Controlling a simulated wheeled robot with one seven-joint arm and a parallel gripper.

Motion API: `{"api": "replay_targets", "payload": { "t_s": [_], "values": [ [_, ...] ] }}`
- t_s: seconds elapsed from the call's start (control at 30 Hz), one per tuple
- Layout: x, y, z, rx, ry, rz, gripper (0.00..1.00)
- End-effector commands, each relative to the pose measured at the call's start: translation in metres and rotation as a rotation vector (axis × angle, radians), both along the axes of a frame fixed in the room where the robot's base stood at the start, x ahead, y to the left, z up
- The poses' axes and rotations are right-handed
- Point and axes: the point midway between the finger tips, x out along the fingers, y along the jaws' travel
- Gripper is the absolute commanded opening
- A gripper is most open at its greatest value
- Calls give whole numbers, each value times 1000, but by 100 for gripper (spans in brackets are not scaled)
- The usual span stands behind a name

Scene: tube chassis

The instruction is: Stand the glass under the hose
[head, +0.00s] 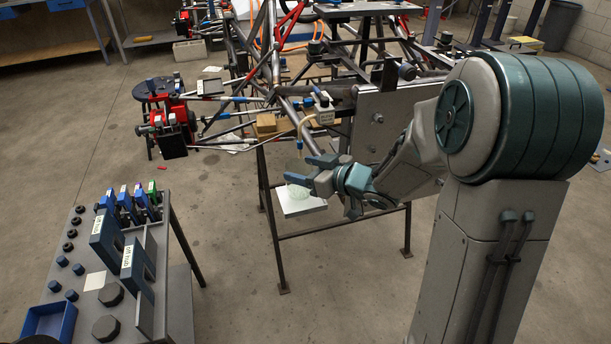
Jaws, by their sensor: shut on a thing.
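My gripper (303,171) reaches in from the right and is shut on a clear glass (298,191). The glass is faint and partly hidden behind the fingers. It shows at a pale square platform (303,208); I cannot tell whether it touches the platform. A thin tan hose (299,142) comes off a small white reservoir (324,112) on the frame and hangs down just above my fingers and the glass. I cannot tell whether its end lines up with the glass mouth.
The tube chassis (278,92) rests on a dark stand (336,232) around the platform. A grey panel (377,118) is close behind my wrist. A tool cart (75,285) with boxes, nuts and a blue tray (48,322) stands front left. Floor between cart and stand is clear.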

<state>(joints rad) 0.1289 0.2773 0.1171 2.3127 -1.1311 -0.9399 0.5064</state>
Motion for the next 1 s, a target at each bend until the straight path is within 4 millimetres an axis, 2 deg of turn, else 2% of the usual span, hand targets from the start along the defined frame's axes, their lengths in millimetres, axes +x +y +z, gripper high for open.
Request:
{"api": "replay_targets", "payload": {
  "t_s": [0.03,0.1,0.47,0.5,0.57,0.93,1.0],
  "values": [
    [0,0,-11,1,2,0,18],
    [0,0,-15,2,-1,0,18],
    [0,0,-18,0,-3,1,18],
    [0,0,-18,0,-2,1,65],
    [0,0,-18,0,-2,1,82],
    [0,0,-11,0,-3,1,82],
    [-5,-8,-10,-1,-3,-3,82]
  ]
}}
